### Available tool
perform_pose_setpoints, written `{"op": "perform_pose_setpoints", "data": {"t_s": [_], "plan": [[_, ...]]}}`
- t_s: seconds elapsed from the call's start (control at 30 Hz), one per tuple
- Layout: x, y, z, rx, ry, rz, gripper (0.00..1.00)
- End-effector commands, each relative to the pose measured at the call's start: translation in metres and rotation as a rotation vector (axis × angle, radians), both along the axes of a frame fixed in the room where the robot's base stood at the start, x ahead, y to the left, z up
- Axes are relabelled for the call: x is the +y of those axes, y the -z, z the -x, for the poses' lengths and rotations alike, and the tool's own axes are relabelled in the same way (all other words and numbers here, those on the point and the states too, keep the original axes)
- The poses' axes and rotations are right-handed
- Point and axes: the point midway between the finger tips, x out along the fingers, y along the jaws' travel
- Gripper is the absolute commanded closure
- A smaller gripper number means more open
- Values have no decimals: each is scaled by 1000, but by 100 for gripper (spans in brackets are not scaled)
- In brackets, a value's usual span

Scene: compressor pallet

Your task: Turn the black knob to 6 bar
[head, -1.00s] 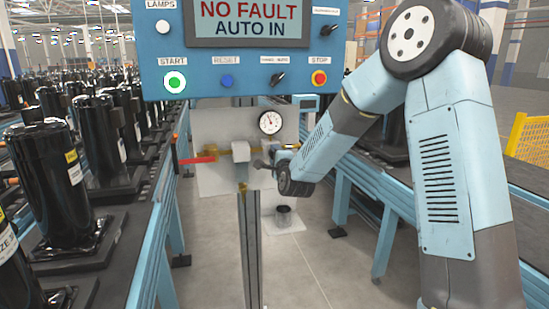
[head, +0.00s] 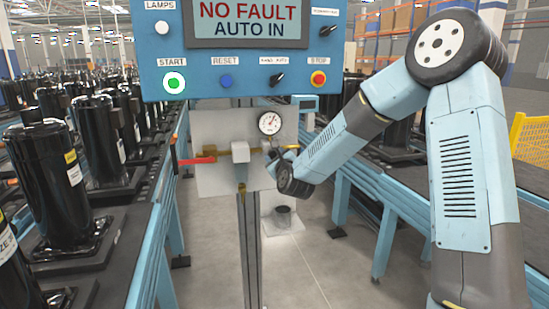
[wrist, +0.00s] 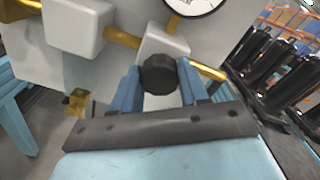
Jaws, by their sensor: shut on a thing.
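The black knob (wrist: 158,76) sits on the front of a pale regulator block (wrist: 166,43) in the wrist view. My gripper (wrist: 160,84) has its two blue fingers on either side of the knob and is shut on it. In the head view my gripper (head: 279,162) reaches the right part of the brass pipe and hides the knob. The round pressure gauge (head: 269,122) is just above, with its needle leaning up and right; its numbers are too small to read. Only the gauge's lower edge (wrist: 195,8) shows in the wrist view.
A brass pipe (head: 225,149) with a red lever (head: 197,160) and a pale block (head: 240,152) runs left of my gripper. A blue control panel (head: 235,82) hangs above. Conveyors with black compressors (head: 42,165) flank both sides. A dark cup (head: 283,215) stands below.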

Motion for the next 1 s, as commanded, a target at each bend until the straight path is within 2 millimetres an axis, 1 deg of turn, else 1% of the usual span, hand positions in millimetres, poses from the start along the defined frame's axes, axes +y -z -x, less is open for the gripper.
{"op": "perform_pose_setpoints", "data": {"t_s": [0.03, 0.33, 0.87, 0.9, 1.0], "plan": [[-2, 6, 1, 20, 1, -25, 86], [-1, 5, 1, 49, 0, -133, 86], [0, 4, 1, 54, -2, -154, 86], [0, 4, 1, 54, -2, -154, 54], [0, 3, 1, 52, -2, -155, 45]]}}
